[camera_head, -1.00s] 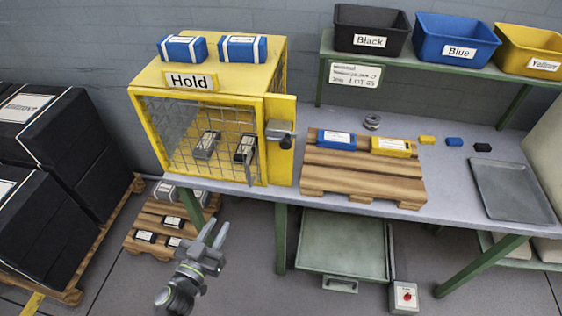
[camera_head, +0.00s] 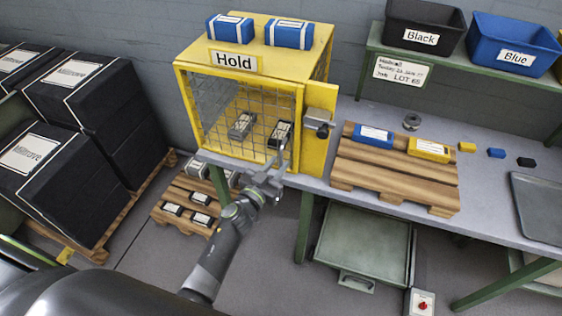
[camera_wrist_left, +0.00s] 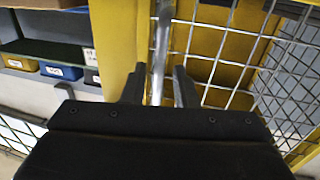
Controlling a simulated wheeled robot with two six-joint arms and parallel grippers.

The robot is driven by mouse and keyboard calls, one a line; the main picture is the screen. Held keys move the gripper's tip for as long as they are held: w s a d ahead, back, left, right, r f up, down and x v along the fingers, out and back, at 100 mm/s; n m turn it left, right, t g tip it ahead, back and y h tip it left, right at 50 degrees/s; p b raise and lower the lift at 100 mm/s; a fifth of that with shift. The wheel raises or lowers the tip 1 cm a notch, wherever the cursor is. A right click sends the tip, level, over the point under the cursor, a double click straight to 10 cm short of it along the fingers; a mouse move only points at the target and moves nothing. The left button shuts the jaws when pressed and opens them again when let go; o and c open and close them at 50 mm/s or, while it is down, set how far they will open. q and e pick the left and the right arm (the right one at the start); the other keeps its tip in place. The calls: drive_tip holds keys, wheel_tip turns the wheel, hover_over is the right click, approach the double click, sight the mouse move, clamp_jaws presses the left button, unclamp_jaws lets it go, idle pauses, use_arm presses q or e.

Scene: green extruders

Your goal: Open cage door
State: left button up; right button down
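The yellow cage marked "Hold" (camera_head: 234,62) stands on the table. Its wire-mesh front door (camera_head: 226,118) looks shut, flush with the frame. A grey latch (camera_head: 318,127) is on the yellow panel right of the door. My left gripper (camera_head: 279,174) is low at the door's right side, in front of the mesh. In the left wrist view, a slim upright metal bar (camera_wrist_left: 161,45) stands between the open fingers (camera_wrist_left: 158,88), with small gaps on both sides. Whether the fingers touch it deeper in is hidden. My right gripper is not in view.
Two blue-and-white boxes (camera_head: 230,29) lie on the cage. A wooden pallet (camera_head: 392,178) with a blue and a yellow box is right of it. Black boxes (camera_head: 85,85) stand at left. A low pallet (camera_head: 184,210) is on the floor.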

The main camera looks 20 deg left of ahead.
use_arm(q)
drive_tip(key=shift+x, duration=1.35)
clamp_jaws()
